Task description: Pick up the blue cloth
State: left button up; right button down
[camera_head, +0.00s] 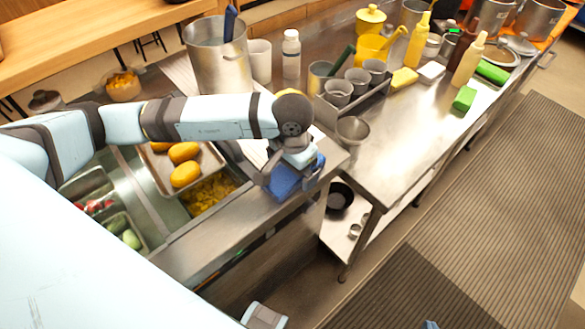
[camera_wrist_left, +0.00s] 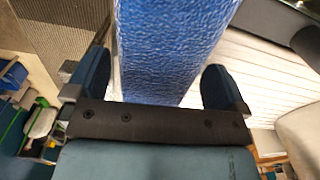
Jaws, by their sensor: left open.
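The blue cloth (camera_head: 284,182) lies at the edge of the steel counter, below my left gripper (camera_head: 292,179) in the head view. In the left wrist view the cloth (camera_wrist_left: 168,45) is a textured blue band between the two fingers. My left gripper (camera_wrist_left: 158,88) is open, with one finger on each side of the cloth and a visible gap on the right side. Whether the fingers touch the cloth cannot be told. The wrist and gripper hide part of the cloth in the head view. My right gripper is not clearly in view.
A large steel pot (camera_head: 218,65) and a white bottle (camera_head: 291,55) stand behind my left arm. A tray (camera_head: 160,160) with yellow food is to the left. A small steel bowl (camera_head: 353,130) and a rack of metal cups (camera_head: 338,92) are to the right. Open floor mats lie at right.

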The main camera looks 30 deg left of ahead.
pick_arm(q)
jog(key=c, duration=0.9)
jog(key=shift+c, duration=0.2)
notch_tip(320, 180, up, 20)
jog(key=b, duration=0.1)
jog(key=shift+b, duration=0.35)
